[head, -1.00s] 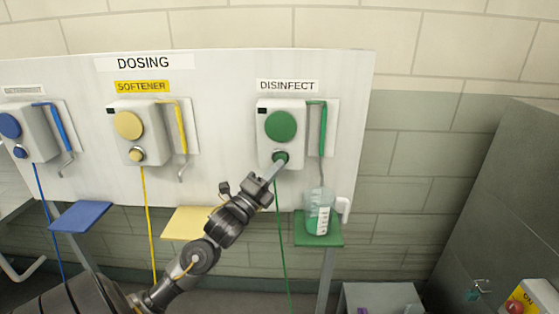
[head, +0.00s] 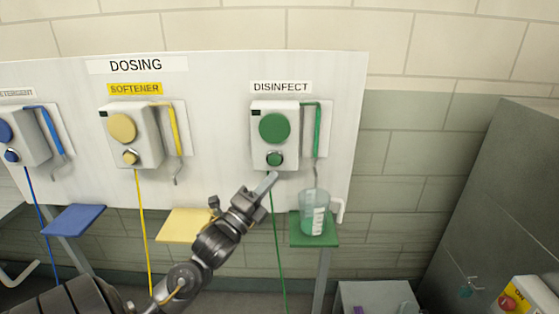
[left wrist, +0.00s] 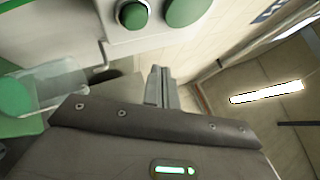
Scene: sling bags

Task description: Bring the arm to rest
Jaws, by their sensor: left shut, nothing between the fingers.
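My left gripper (head: 268,181) is shut and empty, just below the green button (head: 275,159) of the disinfect dispenser (head: 286,122), with a small gap between them. In the left wrist view my shut fingers (left wrist: 160,88) point toward the dispenser, whose green button (left wrist: 133,15) shows above and to the left of them. A clear jug (head: 313,212) with green liquid stands upright on the green shelf (head: 300,241) under the dispenser's spout. The jug also shows in the left wrist view (left wrist: 62,80). My right gripper is not in view.
The softener dispenser (head: 134,140) and the blue-marked dispenser (head: 20,140) hang to the left on the white board (head: 220,75). Yellow (head: 185,224) and blue (head: 74,220) shelves stick out below them. A grey cabinet (head: 500,190) stands at the right, beside a red button box (head: 520,298).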

